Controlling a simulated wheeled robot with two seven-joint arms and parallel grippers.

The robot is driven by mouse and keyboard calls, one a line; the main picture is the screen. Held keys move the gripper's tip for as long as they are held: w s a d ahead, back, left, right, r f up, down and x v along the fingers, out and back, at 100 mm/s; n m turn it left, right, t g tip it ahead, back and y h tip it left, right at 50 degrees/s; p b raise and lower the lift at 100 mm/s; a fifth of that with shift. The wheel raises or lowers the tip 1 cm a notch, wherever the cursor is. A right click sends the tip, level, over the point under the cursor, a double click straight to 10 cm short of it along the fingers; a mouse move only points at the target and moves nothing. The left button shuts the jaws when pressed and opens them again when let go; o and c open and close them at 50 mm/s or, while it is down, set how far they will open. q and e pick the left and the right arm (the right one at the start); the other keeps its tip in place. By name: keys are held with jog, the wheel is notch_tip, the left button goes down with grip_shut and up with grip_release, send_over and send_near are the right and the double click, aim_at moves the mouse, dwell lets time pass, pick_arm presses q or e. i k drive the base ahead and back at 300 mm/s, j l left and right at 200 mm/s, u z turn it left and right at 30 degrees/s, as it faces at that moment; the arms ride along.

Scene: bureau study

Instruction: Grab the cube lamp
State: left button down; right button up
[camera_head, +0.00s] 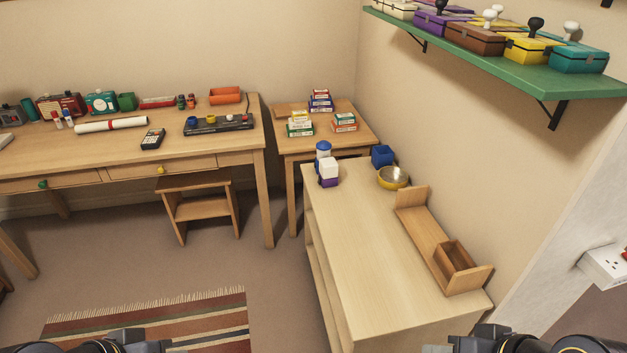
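A lamp-like thing with a white cube on a purple base (329,172) stands upright at the far left corner of the pale wooden cabinet top (350,235). I take it to be the cube lamp. A blue and white rounded item (323,150) stands close behind it and is partly hidden by it. Dark parts of my two arms show at the bottom edge, one left of the middle and one on the right, both far from the cube lamp. The fingers of both grippers are out of sight.
On the cabinet are a blue cube-shaped holder (382,155), a yellow-rimmed bowl (393,178) and a wooden book rack (440,245). The front left of the top is bare. A green shelf (480,48) with boxes overhangs the right side. A desk (60,155) stands left.

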aim_at(328, 167)
jog(key=i+j+z, duration=0.1)
jog(key=j, duration=0.35)
jog(key=i+j, duration=0.1)
jog(key=j, duration=0.4)
jog(key=j+z, duration=0.15)
jog(key=j, duration=0.35)
jog(key=i+j+z, duration=0.25)
jog(key=i+j, duration=0.85)
jog(key=i+l+z, duration=0.1)
jog(key=i, duration=0.5)
jog(key=i+l, duration=0.15)
jog(key=i, duration=0.5)
jog(key=z, duration=0.05)
